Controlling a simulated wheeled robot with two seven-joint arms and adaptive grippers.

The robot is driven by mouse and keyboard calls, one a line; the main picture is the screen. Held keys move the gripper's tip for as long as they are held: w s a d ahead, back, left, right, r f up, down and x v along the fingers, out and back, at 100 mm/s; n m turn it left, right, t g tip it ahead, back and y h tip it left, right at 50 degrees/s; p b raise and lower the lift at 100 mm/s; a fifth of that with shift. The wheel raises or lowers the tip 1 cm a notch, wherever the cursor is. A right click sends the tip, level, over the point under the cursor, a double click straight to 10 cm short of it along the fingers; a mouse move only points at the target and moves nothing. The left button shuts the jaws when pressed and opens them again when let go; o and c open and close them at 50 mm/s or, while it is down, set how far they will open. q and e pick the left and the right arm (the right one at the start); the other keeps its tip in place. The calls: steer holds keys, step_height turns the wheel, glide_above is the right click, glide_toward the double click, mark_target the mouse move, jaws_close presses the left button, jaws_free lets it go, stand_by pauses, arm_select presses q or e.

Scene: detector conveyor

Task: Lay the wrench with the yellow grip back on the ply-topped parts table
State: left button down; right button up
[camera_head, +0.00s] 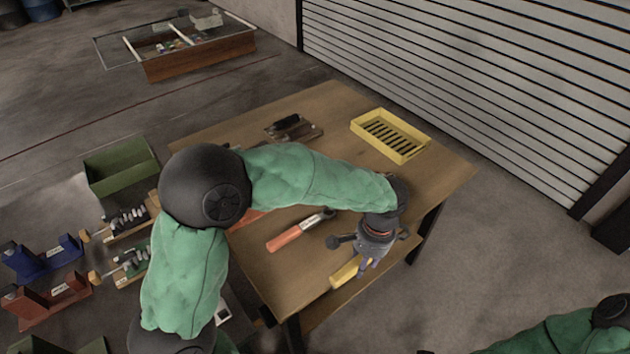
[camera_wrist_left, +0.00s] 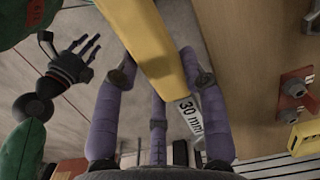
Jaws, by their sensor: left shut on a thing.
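The wrench with the yellow grip (camera_head: 345,272) is at the near right edge of the ply-topped parts table (camera_head: 330,104). My left gripper (camera_head: 367,264) is shut on it. In the left wrist view the yellow grip (camera_wrist_left: 145,40) runs between the purple fingers, with a "30 mm" label (camera_wrist_left: 190,115) at its end. Floor shows behind it, with the table top to the right; its height over the table is hard to tell. Its far end is hidden. My right gripper (camera_wrist_left: 75,48) shows only in the left wrist view, fingers spread and empty, away from the table.
A wrench with an orange grip (camera_head: 300,230) lies mid-table, left of my left gripper. A yellow slotted tray (camera_head: 390,135) stands at the back right, and dark tools (camera_head: 290,127) lie at the back. The table's right part between tray and gripper is clear.

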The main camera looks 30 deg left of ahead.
arm_select(q)
steer(key=a+f+b, duration=0.3)
steer(key=a+f, duration=0.1)
steer(key=a, duration=0.4)
steer(key=b, duration=0.2)
glide_above(316, 266)
steer(key=f, duration=0.5)
steer(key=shift+w+d, duration=0.2)
steer(key=shift+d, duration=0.2)
steer(key=shift+a+f, duration=0.15)
steer(key=shift+f, duration=0.1)
steer(key=shift+w+a+f+b, duration=0.15)
steer(key=shift+f+b, duration=0.45)
steer(key=shift+f, duration=1.15)
steer(key=shift+f, duration=0.45)
steer(key=shift+s+f+b, duration=0.15)
steer(key=shift+s+b, duration=0.1)
steer(key=shift+b, duration=0.1)
